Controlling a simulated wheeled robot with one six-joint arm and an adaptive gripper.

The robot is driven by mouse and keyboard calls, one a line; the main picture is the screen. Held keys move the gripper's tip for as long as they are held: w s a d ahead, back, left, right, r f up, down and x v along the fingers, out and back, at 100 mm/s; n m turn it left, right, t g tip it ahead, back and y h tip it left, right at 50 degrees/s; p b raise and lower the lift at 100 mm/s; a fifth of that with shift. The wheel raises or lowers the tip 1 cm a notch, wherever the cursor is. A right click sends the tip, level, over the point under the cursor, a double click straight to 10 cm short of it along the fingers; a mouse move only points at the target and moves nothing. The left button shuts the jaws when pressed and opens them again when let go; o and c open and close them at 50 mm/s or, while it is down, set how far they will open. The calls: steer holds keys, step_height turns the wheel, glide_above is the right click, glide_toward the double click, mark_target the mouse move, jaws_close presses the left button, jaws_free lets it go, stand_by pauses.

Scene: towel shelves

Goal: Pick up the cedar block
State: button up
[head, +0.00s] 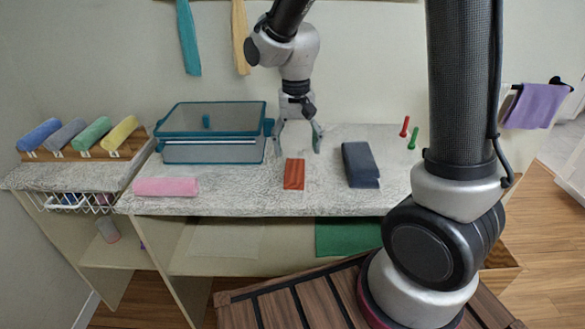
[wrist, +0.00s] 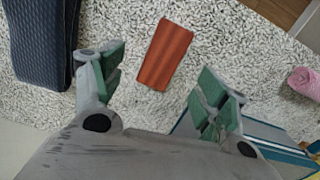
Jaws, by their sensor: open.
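The cedar block (head: 294,174) is a reddish-brown rectangular piece lying flat on the speckled grey counter, near its front edge. In the wrist view the cedar block (wrist: 165,54) lies beyond the fingertips, roughly centred between them. My gripper (head: 298,140) is open and empty, pointing down above the counter, just behind the block in the head view. Its green-padded fingers also show in the wrist view (wrist: 161,80), apart from the block. Nothing hides the block in either view.
A teal-edged clear bin (head: 212,148) stands left of the block. A folded dark blue towel (head: 360,164) lies to its right, a rolled pink towel (head: 166,187) at the far left. Red (head: 405,126) and green (head: 413,138) pegs stand at the right. Counter around the block is clear.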

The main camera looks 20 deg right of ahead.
mark_target(295, 168)
steer(key=shift+w+m, duration=0.3)
steer(key=shift+m, duration=0.1)
steer(key=shift+w+m, duration=0.1)
steer(key=shift+m, duration=0.3)
step_height(295, 168, down, 8)
steer(key=shift+r, duration=0.15)
steer(key=c, duration=1.1)
